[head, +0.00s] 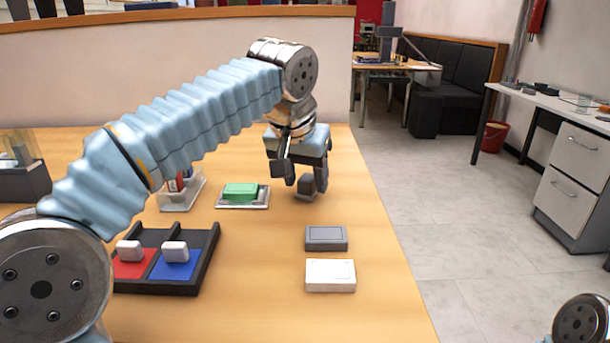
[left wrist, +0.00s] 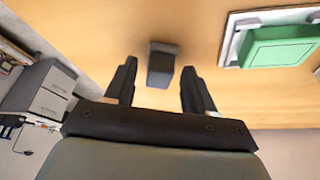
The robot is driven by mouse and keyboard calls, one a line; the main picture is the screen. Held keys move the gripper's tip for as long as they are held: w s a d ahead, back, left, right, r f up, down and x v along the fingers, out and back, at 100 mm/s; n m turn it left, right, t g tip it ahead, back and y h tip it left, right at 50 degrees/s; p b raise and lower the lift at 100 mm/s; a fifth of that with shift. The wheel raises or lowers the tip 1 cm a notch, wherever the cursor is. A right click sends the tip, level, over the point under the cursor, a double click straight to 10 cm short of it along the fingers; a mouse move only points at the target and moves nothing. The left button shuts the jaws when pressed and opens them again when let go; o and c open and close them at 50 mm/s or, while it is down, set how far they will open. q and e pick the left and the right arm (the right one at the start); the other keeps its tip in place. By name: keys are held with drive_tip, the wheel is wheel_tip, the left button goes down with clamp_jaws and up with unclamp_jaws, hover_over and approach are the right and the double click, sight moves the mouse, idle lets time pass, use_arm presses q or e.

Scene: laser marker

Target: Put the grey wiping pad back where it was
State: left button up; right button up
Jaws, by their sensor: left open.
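A small dark grey block (head: 306,188), which looks like the grey wiping pad, stands on the wooden table near its right edge. In the left wrist view this block (left wrist: 162,66) shows between and beyond the two fingertips. My left gripper (head: 286,178) is open, pointing down close beside the block in the head view; the fingers are not closed on it. I cannot tell whether they touch it. A flat grey box (head: 326,238) and a white box (head: 330,275) lie nearer on the table. My right gripper is out of view.
A green block (head: 240,191) sits in a light tray left of the gripper. A clear holder (head: 182,194) stands beside it. A black tray (head: 209,262) with red and blue sections, each bearing a white block, lies nearer. The table's right edge is close; bare wood surrounds the boxes.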

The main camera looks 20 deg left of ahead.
use_arm(q)
drive_tip(key=shift+r, duration=0.25)
drive_tip(key=p+v, duration=0.3)
drive_tip(key=v, duration=0.8)
drive_tip(key=shift+s+r, duration=0.25)
drive_tip(key=shift+r, duration=0.1)
